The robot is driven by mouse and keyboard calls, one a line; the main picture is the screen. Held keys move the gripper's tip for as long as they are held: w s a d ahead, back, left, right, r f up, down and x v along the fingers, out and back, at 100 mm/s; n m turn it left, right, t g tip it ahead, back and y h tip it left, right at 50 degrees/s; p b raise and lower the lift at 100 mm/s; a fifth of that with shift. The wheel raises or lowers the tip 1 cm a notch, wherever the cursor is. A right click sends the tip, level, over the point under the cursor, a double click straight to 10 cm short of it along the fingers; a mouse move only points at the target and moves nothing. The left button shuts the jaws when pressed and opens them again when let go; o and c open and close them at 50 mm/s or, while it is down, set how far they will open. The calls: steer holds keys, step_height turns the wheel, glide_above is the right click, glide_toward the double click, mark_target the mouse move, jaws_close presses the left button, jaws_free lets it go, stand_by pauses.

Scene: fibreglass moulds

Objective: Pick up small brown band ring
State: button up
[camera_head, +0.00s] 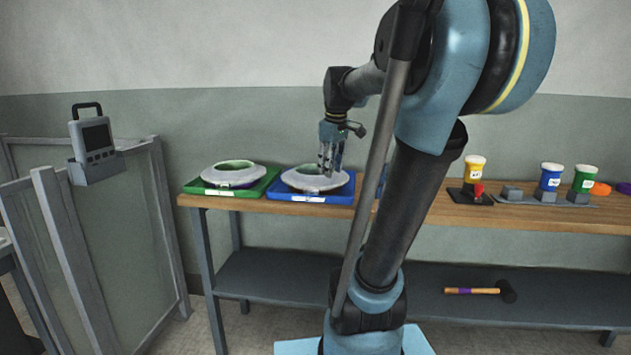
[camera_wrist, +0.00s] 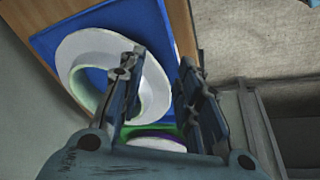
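I cannot make out a small brown band ring in either view. My gripper (camera_head: 328,168) is above the blue tray (camera_head: 340,196) on the wooden bench; in the wrist view my gripper (camera_wrist: 160,62) is open, with a clear gap between its fingers. A pale ring-shaped mould (camera_head: 300,184) lies in the blue tray and also shows in the wrist view (camera_wrist: 82,48), left of the fingers. Part of a white thing with a purple edge (camera_wrist: 158,143) shows between the fingers, over green. My fingers hide part of the blue tray and its mould.
A green tray (camera_head: 193,187) with a similar mould (camera_head: 213,174) stands to the left. A mallet (camera_head: 478,291) lies on the lower shelf. A grey partition (camera_head: 120,230) stands left.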

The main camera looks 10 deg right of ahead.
steer(key=w+d+r+n, duration=0.1)
steer(key=w+r+n, duration=0.3)
steer(key=w, duration=0.5)
steer(key=w+d+r+n, duration=0.1)
steer(key=w+r+n, duration=0.1)
steer(key=w+r, duration=0.6)
steer(key=shift+t, duration=0.3)
steer(key=shift+w+a+x, duration=0.1)
steer(key=shift+a+x, duration=0.05)
steer(key=shift+x, duration=3.05)
steer(key=shift+w+a+x, duration=0.1)
steer(key=shift+a+x, duration=0.05)
steer(key=shift+x, duration=3)
steer(key=shift+w+a+x, duration=0.1)
steer(key=shift+a+x, duration=0.05)
steer(key=shift+x, duration=3.05)
steer(key=shift+r, duration=0.1)
jaws_close()
